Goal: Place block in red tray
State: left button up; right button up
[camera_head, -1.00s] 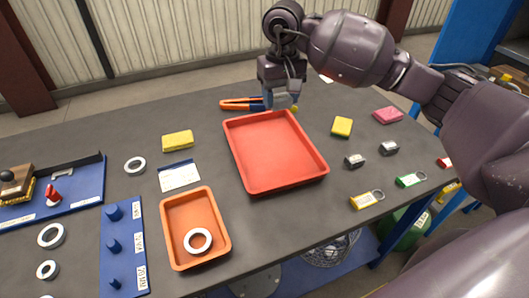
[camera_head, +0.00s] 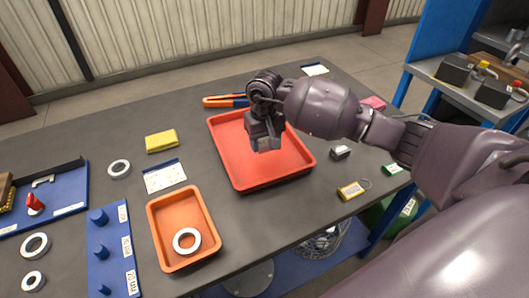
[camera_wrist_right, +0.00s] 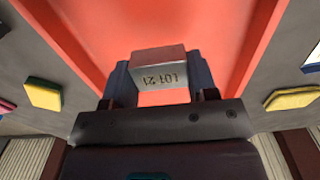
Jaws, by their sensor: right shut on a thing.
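The red tray (camera_head: 236,164) lies on the dark table and its visible floor is empty. It also fills the middle of the right wrist view (camera_wrist_right: 112,25). My right gripper (camera_head: 265,141) is over the middle of the tray, in front of its far edge. In the right wrist view its blue-grey fingers are shut on a grey metal block (camera_wrist_right: 158,66) marked "LOT 21". The block appears above the tray floor; the exact gap cannot be told. My left gripper is not in view.
An orange tray (camera_head: 157,225) with a white ring (camera_head: 186,241) lies at front left. A yellow sponge (camera_head: 161,141) and a white card (camera_head: 164,178) lie left of the red tray.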

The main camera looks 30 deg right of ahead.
aim_at(265, 160)
jog(key=shift+f, duration=2.2)
jog(key=shift+f, duration=0.2)
jog(key=o, duration=1.2)
jog(key=shift+r, duration=0.2)
notch_tip(265, 160, up, 12)
jog(key=shift+s, duration=0.1)
